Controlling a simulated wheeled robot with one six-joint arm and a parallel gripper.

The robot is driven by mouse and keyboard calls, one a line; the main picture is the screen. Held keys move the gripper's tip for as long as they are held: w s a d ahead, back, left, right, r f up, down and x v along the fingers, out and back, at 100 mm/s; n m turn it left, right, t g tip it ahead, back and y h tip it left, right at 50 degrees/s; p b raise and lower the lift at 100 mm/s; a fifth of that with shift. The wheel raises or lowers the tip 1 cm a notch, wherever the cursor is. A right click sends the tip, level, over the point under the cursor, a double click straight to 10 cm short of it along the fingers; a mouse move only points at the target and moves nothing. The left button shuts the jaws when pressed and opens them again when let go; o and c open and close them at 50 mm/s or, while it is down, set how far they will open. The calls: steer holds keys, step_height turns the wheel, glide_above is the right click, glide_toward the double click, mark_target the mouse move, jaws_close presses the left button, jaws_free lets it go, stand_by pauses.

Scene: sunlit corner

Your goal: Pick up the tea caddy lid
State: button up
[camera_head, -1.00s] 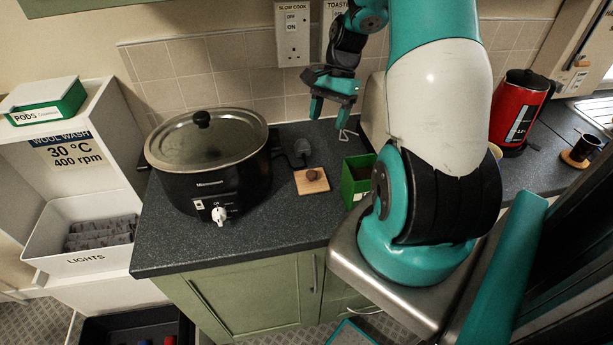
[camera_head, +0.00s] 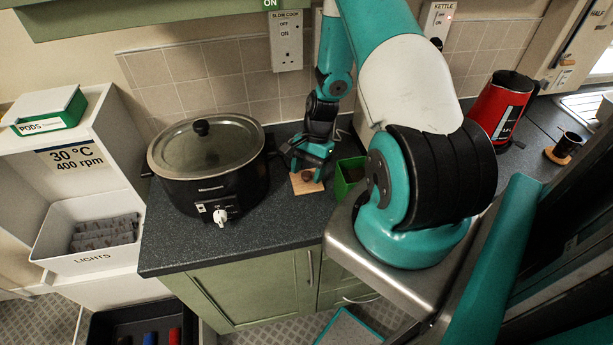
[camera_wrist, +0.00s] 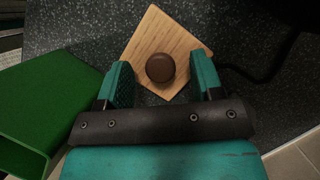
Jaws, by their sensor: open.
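The tea caddy lid is a square, light wooden board (camera_wrist: 160,30) with a round dark brown knob (camera_wrist: 160,68) on top. It lies flat on the dark worktop, and in the head view the lid (camera_head: 306,188) is partly covered by my gripper. My gripper (camera_head: 307,174) points down over it, just right of the slow cooker. In the wrist view my gripper (camera_wrist: 163,78) is open, with one teal finger on each side of the knob and a gap on both sides. The green open-topped caddy (camera_head: 347,178) stands to the right of the lid in the head view.
A black slow cooker (camera_head: 208,170) with a glass lid stands close on the left. A black cable (camera_wrist: 268,72) lies beside the lid in the wrist view. A red kettle (camera_head: 500,108) is far right. The worktop's front (camera_head: 240,242) is clear.

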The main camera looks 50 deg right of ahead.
steer(key=shift+a+f, duration=0.1)
steer(key=shift+f, duration=0.15)
steer(key=c, duration=1)
steer(key=shift+r, duration=0.2)
